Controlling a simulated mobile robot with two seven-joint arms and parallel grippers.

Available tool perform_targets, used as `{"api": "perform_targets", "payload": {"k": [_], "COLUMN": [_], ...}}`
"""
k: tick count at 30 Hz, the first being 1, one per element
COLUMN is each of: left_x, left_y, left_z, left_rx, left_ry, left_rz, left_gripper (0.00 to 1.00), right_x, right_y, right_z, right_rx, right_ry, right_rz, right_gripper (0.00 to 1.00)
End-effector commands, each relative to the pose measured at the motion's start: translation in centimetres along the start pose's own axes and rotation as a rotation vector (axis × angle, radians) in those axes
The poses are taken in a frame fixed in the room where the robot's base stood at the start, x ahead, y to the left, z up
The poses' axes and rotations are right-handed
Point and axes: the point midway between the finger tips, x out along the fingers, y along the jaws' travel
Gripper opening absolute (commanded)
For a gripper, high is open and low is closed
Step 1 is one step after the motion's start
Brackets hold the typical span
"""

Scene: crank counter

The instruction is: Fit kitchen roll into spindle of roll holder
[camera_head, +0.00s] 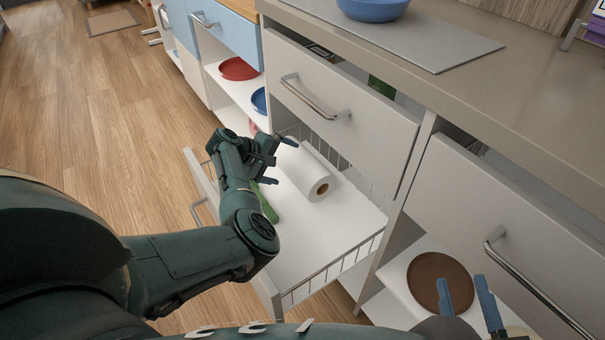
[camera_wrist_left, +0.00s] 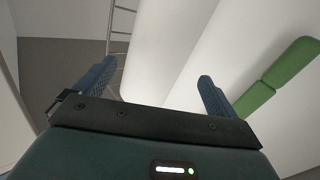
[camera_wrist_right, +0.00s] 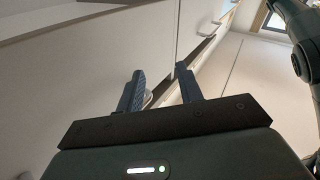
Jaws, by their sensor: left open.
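The white kitchen roll (camera_head: 308,172) lies on its side in the open lower drawer (camera_head: 320,235), its brown core end facing the front right. My left gripper (camera_head: 279,161) is open at the roll's far left end. In the left wrist view the white roll (camera_wrist_left: 168,45) shows beyond and between the spread fingers, not gripped. My right gripper (camera_head: 465,295) is open and empty at the lower right, in front of the cabinet; its spread fingers also show in the right wrist view (camera_wrist_right: 160,85). I cannot make out the roll holder or its spindle.
A green object (camera_head: 265,203) lies in the drawer beside the roll. A half-open upper drawer (camera_head: 340,110) overhangs its right side. A brown plate (camera_head: 440,283) sits on a low shelf. The counter (camera_head: 500,85) carries a grey mat (camera_head: 420,38) and blue bowl (camera_head: 373,8).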

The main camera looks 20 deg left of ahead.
Motion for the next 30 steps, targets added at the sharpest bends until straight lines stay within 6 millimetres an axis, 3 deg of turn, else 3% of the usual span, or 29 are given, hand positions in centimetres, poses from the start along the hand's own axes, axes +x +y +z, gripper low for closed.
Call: {"api": "perform_targets", "payload": {"k": [6, 15, 25, 30], "left_x": [1.7, 5.9, 6.3, 6.3], "left_y": [-0.1, 0.0, 0.2, 0.2], "left_z": [0.0, 0.2, 0.2, 0.3], "left_rx": [0.001, 0.001, 0.000, 0.000], "left_ry": [0.001, 0.001, 0.003, 0.003], "left_rz": [0.000, 0.001, -0.001, -0.001], "left_gripper": [0.96, 0.96, 0.95, 0.81], "right_x": [0.0, 0.5, 0.6, 0.6], "right_y": [-0.3, -0.7, -0.6, -0.6], "right_z": [0.1, 0.4, -0.4, -0.4], "right_rx": [0.002, 0.075, 0.091, 0.090], "right_ry": [0.040, 0.080, 0.095, 0.094], "right_rz": [-0.007, -0.014, -0.016, -0.016], "right_gripper": [0.36, 0.36, 0.36, 0.36]}}
